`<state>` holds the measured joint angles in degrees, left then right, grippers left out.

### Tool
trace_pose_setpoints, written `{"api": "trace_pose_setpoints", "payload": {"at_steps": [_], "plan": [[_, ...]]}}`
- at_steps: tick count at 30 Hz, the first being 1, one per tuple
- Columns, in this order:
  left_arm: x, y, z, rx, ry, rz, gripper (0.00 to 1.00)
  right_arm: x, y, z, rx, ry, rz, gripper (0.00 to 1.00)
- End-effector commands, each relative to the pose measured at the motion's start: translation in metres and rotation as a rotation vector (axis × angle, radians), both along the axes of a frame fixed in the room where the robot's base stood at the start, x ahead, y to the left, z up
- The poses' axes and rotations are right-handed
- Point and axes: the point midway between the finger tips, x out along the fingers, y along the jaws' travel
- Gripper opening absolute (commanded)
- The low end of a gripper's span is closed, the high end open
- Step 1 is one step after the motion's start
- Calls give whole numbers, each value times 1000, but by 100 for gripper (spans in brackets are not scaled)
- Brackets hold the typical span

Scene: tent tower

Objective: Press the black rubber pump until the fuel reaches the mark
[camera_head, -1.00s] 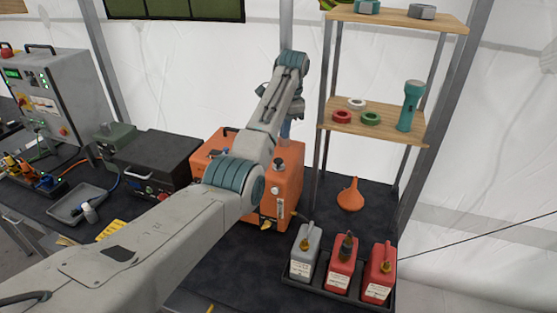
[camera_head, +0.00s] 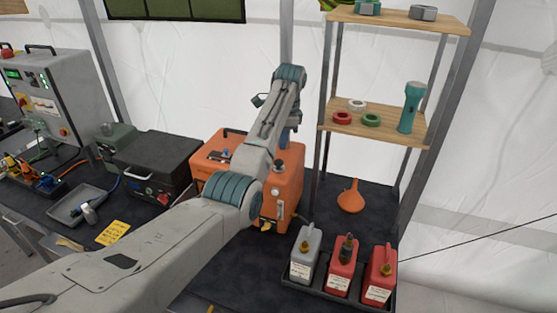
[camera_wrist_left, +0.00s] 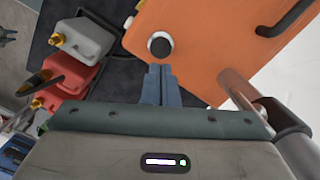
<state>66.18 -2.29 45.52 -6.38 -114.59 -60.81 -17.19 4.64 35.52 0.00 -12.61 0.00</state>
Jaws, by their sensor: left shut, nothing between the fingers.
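The orange fuel unit (camera_head: 290,180) stands on the dark table, partly hidden behind my left arm. A narrow pale gauge (camera_head: 280,209) shows on its front; its level is too small to read. The black rubber pump (camera_wrist_left: 159,46) is a round dark knob in a white ring on the orange top in the left wrist view. My left gripper (camera_wrist_left: 160,70) is shut and empty. Its fingertips appear just short of the pump in that view; I cannot tell whether they touch it. In the head view the fingers are mostly hidden by the arm. My right gripper is out of view.
Grey and red canisters (camera_head: 341,270) stand in a black tray at the front right. An orange funnel (camera_head: 350,198) stands near the shelf rack (camera_head: 375,135). A black case (camera_head: 150,160) sits left of the fuel unit. A metal pipe (camera_wrist_left: 240,95) runs beside the gripper.

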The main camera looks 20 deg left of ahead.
Motion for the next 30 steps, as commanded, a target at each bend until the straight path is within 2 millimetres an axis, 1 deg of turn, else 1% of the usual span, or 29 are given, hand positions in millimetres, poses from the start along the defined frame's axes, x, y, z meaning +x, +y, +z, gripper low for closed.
{"api": "trace_pose_setpoints", "payload": {"at_steps": [1, 3, 10, 14, 25, 30], "plan": [[-1, 0, -8, 0, 1, -1, 0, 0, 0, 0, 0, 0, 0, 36], [-3, 1, -16, 0, 2, -3, 0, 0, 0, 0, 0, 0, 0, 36], [-6, 2, -36, 0, 1, -7, 0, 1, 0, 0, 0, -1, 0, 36], [-7, 2, -39, 0, 0, -7, 0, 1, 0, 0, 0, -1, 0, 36], [-7, 2, -41, 0, 1, -7, 0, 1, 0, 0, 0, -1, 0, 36], [-7, 2, -53, 0, 2, -7, 0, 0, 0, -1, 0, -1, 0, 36]]}}
